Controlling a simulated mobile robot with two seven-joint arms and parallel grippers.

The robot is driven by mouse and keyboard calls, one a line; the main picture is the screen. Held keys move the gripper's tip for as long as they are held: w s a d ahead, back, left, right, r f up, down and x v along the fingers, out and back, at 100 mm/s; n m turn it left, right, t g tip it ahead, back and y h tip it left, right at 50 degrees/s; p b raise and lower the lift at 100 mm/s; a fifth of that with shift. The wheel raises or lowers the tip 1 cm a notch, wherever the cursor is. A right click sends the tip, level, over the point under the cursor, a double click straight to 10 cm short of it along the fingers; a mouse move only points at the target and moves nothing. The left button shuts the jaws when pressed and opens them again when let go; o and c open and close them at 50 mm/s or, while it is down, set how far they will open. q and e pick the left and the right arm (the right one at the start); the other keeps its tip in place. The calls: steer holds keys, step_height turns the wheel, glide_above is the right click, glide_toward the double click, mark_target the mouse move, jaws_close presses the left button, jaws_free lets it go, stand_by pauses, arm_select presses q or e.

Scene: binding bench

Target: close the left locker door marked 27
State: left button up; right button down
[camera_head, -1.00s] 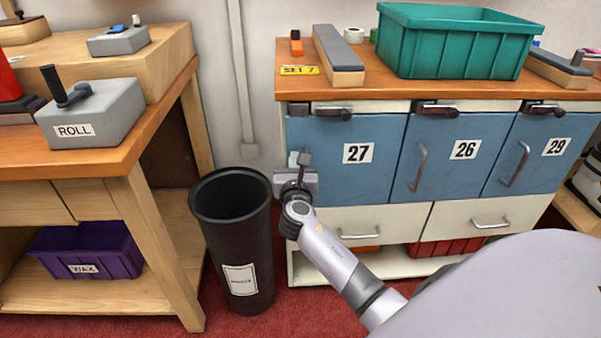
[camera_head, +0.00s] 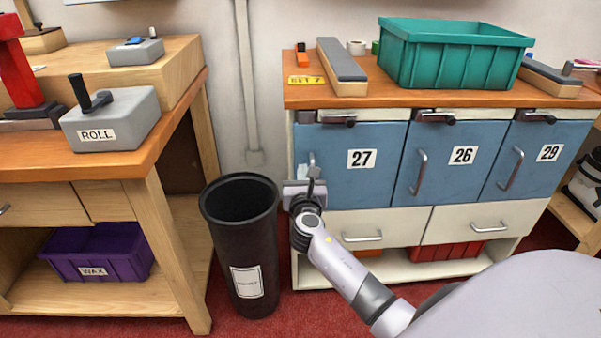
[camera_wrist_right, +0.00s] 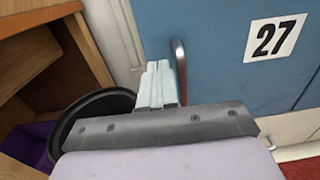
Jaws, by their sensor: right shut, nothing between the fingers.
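The blue locker door marked 27 (camera_head: 350,185) is the left one of the row. It looks flush or nearly flush with the cabinet front; I cannot tell whether a small gap is there. Its metal handle (camera_head: 311,163) is near its left edge, partly hidden by my right gripper. My right gripper (camera_head: 306,175) is shut and empty at the door's left edge. In the wrist view its pale fingertips (camera_wrist_right: 157,82) are just left of the handle (camera_wrist_right: 180,62), with the 27 label to the right; contact is unclear. My left gripper is not in view.
A black bin (camera_head: 240,245) stands close left of the cabinet, beside my right gripper. Doors 26 (camera_head: 440,185) and 29 (camera_head: 535,178) look shut. Cream drawers (camera_head: 470,218) are below. A green crate (camera_head: 452,55) stands on top. A wooden bench (camera_head: 150,150) is at left.

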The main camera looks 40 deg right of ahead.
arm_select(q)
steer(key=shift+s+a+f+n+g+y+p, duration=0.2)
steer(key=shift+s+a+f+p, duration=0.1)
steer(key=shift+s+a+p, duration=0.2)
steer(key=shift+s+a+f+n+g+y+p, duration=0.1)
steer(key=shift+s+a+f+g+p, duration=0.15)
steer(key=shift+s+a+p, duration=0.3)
arm_select(e)
steer(key=v, duration=1)
steer(key=shift+s, duration=0.3)
steer(key=s+a+f+m+g+y, duration=0.3)
steer(key=s+a+f+m+y, duration=0.4)
steer(key=s+f+m, duration=0.45)
steer(key=s+a+f+m+g+y, duration=0.2)
steer(key=s+a+m+y, duration=0.55)
steer(key=m, duration=0.85)
arm_select(q)
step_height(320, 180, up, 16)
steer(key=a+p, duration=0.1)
steer(key=p, duration=1.8)
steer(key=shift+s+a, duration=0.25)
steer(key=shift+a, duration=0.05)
arm_select(e)
step_height(320, 180, up, 15)
steer(key=s+d+h, duration=0.1)
steer(key=s+h, duration=0.1)
steer(key=shift+s+r, duration=0.15)
steer(key=shift+s, duration=0.1)
